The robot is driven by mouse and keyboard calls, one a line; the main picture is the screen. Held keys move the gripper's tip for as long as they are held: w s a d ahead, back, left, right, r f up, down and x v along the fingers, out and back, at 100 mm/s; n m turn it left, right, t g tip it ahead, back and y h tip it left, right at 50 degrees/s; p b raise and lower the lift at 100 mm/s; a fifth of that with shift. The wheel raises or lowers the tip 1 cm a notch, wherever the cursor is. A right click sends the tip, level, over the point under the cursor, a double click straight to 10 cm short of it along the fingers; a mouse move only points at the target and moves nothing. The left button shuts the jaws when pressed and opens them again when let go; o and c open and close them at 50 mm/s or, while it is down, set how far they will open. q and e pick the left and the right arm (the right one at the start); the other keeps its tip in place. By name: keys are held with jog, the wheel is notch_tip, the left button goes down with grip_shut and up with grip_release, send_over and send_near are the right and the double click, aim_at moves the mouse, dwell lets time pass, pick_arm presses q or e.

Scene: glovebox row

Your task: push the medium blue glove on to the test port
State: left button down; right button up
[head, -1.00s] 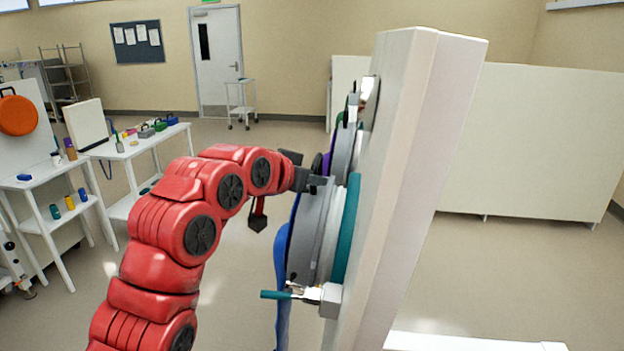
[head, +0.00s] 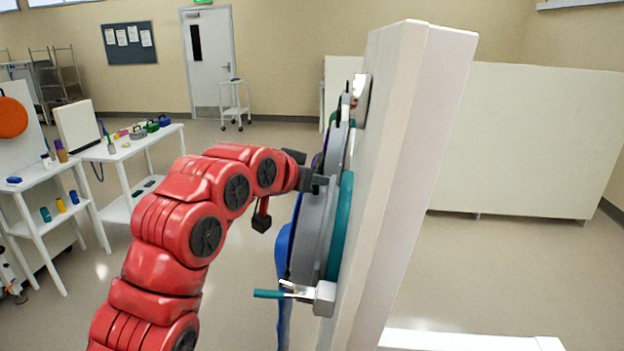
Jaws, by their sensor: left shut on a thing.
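The medium blue glove (head: 283,258) hangs on the near side of the upright white panel (head: 408,170), seen nearly edge-on. Its grey ring (head: 313,235) stands against the teal ring of the port (head: 342,232) on that panel, with little or no gap showing. My left gripper (head: 320,183) is at the upper edge of the grey ring and is shut on it; the fingertips are partly hidden. I cannot tell from this side angle whether the ring is fully seated all round. My right gripper is out of view.
A latch with a teal handle (head: 270,294) sticks out to the left below the ring. Other ports with dark and purple parts (head: 340,130) sit further along the panel. White tables with small items (head: 135,146) stand at the left. The floor between is clear.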

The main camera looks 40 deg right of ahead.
pick_arm(q)
jog(key=shift+s+d, duration=0.45)
jog(key=shift+s, duration=0.2)
dwell(0.8)
jog(key=c, duration=0.8)
grip_release()
jog(key=shift+f, duration=0.1)
jog(key=shift+o, duration=0.2)
